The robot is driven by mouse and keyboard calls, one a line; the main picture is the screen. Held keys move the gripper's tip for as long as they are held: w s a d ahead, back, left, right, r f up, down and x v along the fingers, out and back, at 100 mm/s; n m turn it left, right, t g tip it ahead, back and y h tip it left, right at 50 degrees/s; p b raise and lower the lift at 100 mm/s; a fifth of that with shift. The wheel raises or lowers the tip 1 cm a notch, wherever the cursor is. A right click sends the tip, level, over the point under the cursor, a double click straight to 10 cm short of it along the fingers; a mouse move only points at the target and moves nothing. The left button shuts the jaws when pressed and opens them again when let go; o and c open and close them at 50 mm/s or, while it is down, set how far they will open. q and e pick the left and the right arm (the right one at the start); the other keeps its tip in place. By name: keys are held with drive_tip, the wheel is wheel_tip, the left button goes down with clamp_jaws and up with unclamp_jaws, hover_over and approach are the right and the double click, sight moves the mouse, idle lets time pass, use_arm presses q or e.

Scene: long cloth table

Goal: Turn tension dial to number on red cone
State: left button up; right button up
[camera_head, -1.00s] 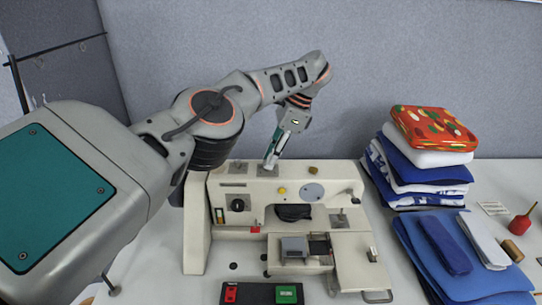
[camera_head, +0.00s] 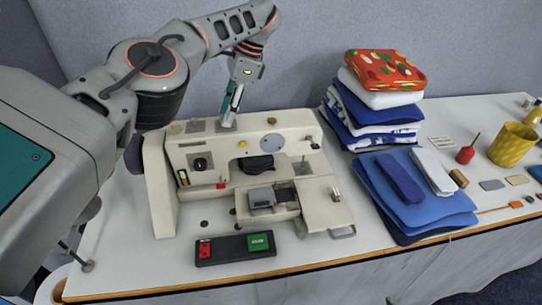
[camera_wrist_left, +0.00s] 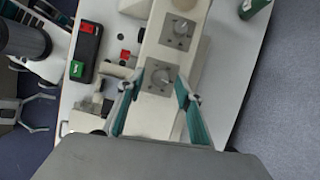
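A cream sewing machine (camera_head: 160,190) stands on the table. I cannot tell which is the tension dial, and no numbers are legible. My left gripper (camera_wrist_left: 161,84) is open, its teal fingers on either side of the near dial; contact is unclear. In the head view, my left gripper (camera_head: 229,120) points down at the machine's top. A small red cone-shaped thing (camera_head: 466,155) with a thin tip stands at the right.
A stack of folded cloths (camera_head: 372,110) stands right of the machine, with blue cloths (camera_head: 410,205) before it. A yellow cup (camera_head: 512,145) is farther right. A dark switch box (camera_head: 222,250) lies in front of the machine. A green object (camera_wrist_left: 250,9) shows in the wrist view.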

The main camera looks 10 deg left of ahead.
use_arm(q)
drive_tip(key=shift+m+b, duration=0.3)
drive_tip(key=shift+b, duration=0.05)
